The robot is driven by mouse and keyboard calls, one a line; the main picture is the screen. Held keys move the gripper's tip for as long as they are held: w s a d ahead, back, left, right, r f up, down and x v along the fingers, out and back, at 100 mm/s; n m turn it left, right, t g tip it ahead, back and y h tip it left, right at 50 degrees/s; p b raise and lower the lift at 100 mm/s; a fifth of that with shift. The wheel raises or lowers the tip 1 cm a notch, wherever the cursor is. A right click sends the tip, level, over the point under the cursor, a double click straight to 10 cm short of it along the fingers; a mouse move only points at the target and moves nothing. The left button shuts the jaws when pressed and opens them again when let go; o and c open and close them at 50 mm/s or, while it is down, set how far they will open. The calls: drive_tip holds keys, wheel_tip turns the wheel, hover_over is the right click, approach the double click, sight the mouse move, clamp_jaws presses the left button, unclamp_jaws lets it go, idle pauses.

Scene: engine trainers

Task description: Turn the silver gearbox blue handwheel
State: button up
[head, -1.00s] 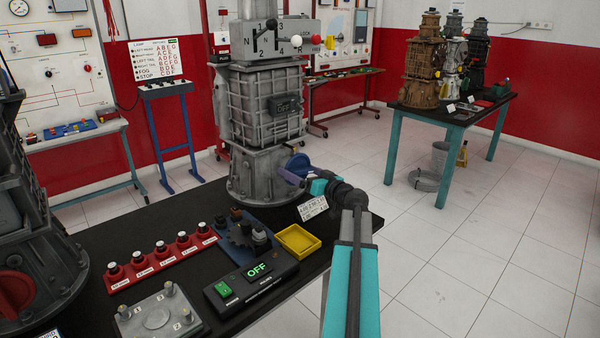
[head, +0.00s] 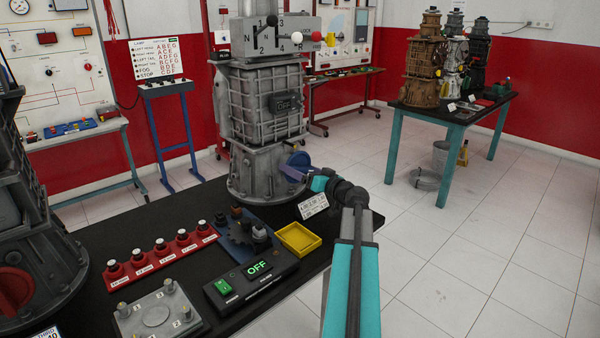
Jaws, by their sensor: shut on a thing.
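The silver gearbox (head: 262,115) stands upright on the black table in the head view. Its blue handwheel (head: 299,160) sits low on its right side, partly hidden by my gripper. My gripper (head: 294,173) reaches in from the right at the end of my teal arm and is shut on the blue handwheel. The fingertips are small here and their exact hold on the rim is hard to make out.
In front on the black table (head: 130,222) are a yellow tray (head: 297,239), an OFF display box (head: 250,277), a red strip of buttons (head: 162,254) and a metal plate (head: 157,313). A dark gearbox (head: 35,230) stands at left.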

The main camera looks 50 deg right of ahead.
drive_tip(key=m+b, duration=0.1)
drive_tip(key=m, duration=0.3)
drive_tip(key=shift+a+b, duration=0.1)
drive_tip(key=shift+b, duration=0.25)
drive_tip(key=m, duration=0.5)
drive_tip(key=shift+r, duration=0.15)
drive_tip(key=m+p, duration=0.2)
drive_tip(key=m, duration=0.3)
drive_tip(key=shift+r+m, duration=0.1)
drive_tip(key=shift+m, duration=0.3)
drive_tip(key=shift+m+p, duration=1.3)
drive_tip(key=shift+m, duration=1)
drive_tip(key=o, duration=0.7)
